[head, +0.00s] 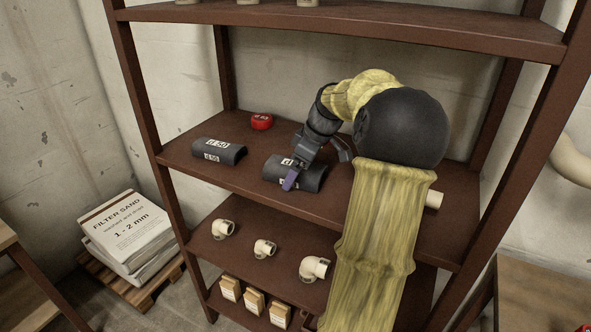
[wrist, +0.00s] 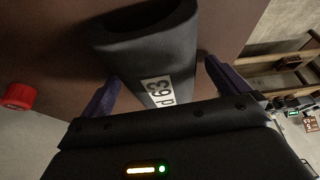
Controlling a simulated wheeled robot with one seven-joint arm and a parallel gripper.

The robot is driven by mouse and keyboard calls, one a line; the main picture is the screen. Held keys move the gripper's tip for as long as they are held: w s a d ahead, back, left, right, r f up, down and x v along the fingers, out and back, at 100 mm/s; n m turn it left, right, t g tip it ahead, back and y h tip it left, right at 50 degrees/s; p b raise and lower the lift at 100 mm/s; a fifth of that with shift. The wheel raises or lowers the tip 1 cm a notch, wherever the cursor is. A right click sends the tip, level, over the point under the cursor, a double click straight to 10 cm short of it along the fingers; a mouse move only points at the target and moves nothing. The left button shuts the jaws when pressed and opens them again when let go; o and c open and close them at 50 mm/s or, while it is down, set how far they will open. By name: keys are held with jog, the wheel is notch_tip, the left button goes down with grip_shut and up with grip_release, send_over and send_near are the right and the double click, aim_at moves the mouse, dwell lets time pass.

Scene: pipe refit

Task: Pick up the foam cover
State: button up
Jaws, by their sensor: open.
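A dark grey foam cover marked "d 63" (wrist: 150,50) lies on the middle shelf. In the head view this cover (head: 314,180) is partly hidden by my gripper (head: 316,168). The cover is a half-tube with a white label. My gripper (wrist: 161,75) is open, with its purple fingers on either side of the cover in the wrist view. I cannot tell whether the fingers touch it. A second dark foam cover marked "d 50" (head: 219,151) lies apart to the left on the same shelf.
A red round item (head: 261,121) sits behind the covers on the middle shelf (head: 190,175). A pale pipe end (head: 434,200) shows at right beside my arm. White elbow fittings (head: 265,248) stand on the shelf below. A brown upright (head: 150,110) bounds the left side.

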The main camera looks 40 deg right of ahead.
jog(key=c, duration=1.1)
jog(key=shift+r, duration=0.15)
jog(key=shift+c, duration=0.2)
jog(key=shift+r, duration=0.2)
notch_tip(320, 180, up, 3)
jog(key=shift+f, duration=0.1)
jog(key=s+a, duration=0.1)
jog(key=s, duration=0.5)
jog(key=s+a+b, duration=0.1)
jog(key=s, duration=0.4)
jog(key=s+a+b, duration=0.1)
jog(key=s, duration=0.5)
jog(key=shift+s+a, duration=0.3)
